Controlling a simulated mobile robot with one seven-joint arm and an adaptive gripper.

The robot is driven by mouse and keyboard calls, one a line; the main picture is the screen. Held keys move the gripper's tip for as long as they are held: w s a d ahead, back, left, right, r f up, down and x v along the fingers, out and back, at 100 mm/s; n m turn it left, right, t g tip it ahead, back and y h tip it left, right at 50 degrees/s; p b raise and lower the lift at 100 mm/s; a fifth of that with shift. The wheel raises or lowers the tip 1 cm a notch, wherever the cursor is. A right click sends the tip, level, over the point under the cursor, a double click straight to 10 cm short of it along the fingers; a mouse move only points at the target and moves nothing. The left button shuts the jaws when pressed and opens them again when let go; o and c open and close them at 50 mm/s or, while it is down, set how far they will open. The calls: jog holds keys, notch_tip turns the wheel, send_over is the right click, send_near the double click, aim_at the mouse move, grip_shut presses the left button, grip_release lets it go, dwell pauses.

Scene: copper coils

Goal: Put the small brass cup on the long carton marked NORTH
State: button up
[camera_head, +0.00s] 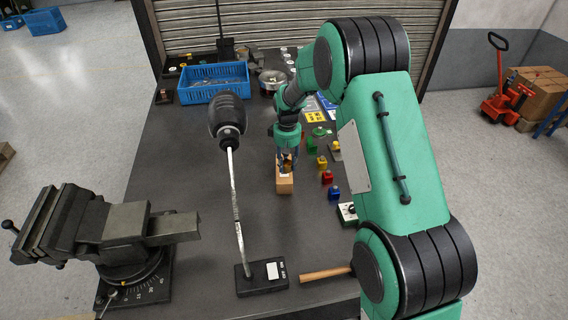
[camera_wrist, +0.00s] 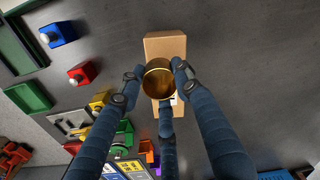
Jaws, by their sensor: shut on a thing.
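The small brass cup (camera_wrist: 158,80) is round and golden, seen from above in the wrist view. My gripper (camera_wrist: 157,85) has its three dark blue fingers closed around it. A long brown carton (camera_wrist: 165,46) lies directly beneath the cup, showing beyond it and between the fingers. I cannot tell whether the cup touches the carton's top. In the head view my gripper (camera_head: 287,160) points down over the carton (camera_head: 285,187) in the middle of the bench. The carton's marking is not readable; a finger and the cup hide part of it.
Red, yellow, green and blue small blocks (camera_head: 327,177) stand right of the carton. A wooden-handled tool (camera_head: 325,273) lies near the front. Bench around the carton's left is bare.

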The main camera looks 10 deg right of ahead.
aim_at(284, 161)
jog(key=shift+w+a+f, duration=0.1)
jog(key=shift+w, duration=1.15)
jog(key=shift+w+f, duration=0.1)
jog(key=shift+w, duration=1.15)
jog(key=shift+f+b, duration=0.1)
jog(key=shift+b, duration=0.2)
jog(key=shift+f+b, duration=0.4)
jog(key=shift+f, duration=1.3)
jog(key=shift+f, duration=0.1)
jog(key=o, duration=1.1)
notch_tip(284, 161, up, 12)
jog(key=p, duration=0.2)
